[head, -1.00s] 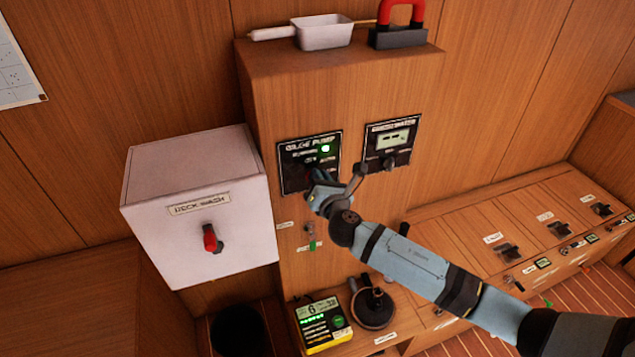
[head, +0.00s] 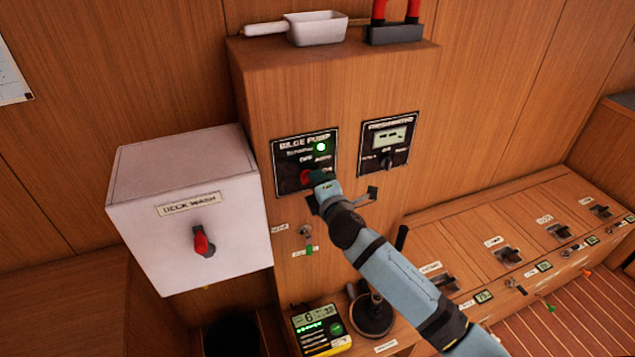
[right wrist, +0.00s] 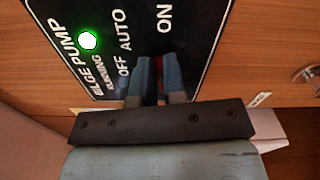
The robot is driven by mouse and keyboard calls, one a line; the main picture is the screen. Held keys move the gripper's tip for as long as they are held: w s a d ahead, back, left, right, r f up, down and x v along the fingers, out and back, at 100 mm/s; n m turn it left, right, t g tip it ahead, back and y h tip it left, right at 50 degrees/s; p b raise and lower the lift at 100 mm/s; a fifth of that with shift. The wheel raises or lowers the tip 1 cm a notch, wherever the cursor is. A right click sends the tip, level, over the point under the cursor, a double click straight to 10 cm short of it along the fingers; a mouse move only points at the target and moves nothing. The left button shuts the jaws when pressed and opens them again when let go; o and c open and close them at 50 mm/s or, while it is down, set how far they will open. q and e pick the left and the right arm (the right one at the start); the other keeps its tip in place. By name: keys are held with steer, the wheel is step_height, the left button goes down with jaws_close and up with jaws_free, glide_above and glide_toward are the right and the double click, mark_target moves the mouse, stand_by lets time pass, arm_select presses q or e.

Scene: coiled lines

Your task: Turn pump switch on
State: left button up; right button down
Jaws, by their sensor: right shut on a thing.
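The bilge pump panel (head: 290,158) is a black plate with OFF, AUTO and ON marks. Its green running light (head: 321,147) is lit and shows bright in the right wrist view (right wrist: 88,40). The red switch knob (head: 306,177) sits low on the panel, partly covered by my right gripper (head: 319,182). In the right wrist view the two fingers (right wrist: 156,78) are shut on the knob, with a sliver of red between them, close to the OFF, AUTO and ON lettering. I cannot tell exactly which mark the knob points to. My left gripper is not in view.
A white deck wash box (head: 190,215) with a red handle juts out at left. A freshwater panel (head: 387,143) is to the right. A key switch (head: 305,232) is below, and a yellow device (head: 321,325) stands lower down. A white scoop (head: 315,30) lies on top.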

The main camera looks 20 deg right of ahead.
steer(key=shift+f+m, duration=0.15)
steer(key=shift+m, duration=0.95)
steer(key=c, duration=1.2)
jaws_free()
steer(key=s+b, duration=0.1)
steer(key=s, duration=1.2)
steer(key=shift+s+d+b, duration=0.25)
steer(key=shift+s+b, duration=0.05)
steer(key=shift+s, duration=0.1)
